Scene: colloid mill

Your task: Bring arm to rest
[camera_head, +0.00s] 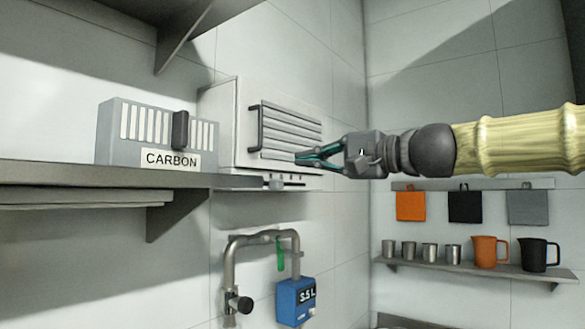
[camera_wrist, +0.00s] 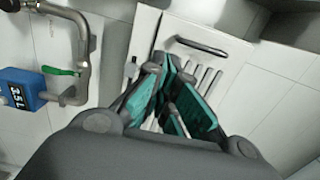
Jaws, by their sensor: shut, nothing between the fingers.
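My arm reaches in from the right in the head view, roughly level, in a pale yellow sleeve. My gripper (camera_head: 300,158) is at its left end, pointing left, with its teal-lined fingers shut and empty. It appears in front of the lower right part of a white wall panel with a slatted grille (camera_head: 290,128); the gap between them cannot be told. In the wrist view, my gripper (camera_wrist: 170,76) covers part of the same panel (camera_wrist: 228,62) and its bars.
A grey CARBON box (camera_head: 117,132) stands on the left shelf (camera_head: 90,178). Below the panel are a bent pipe (camera_head: 231,262) with a green handle (camera_head: 280,256) and a blue meter (camera_head: 291,303). A right-hand shelf (camera_head: 455,268) holds cups and jugs, with cloths hanging above.

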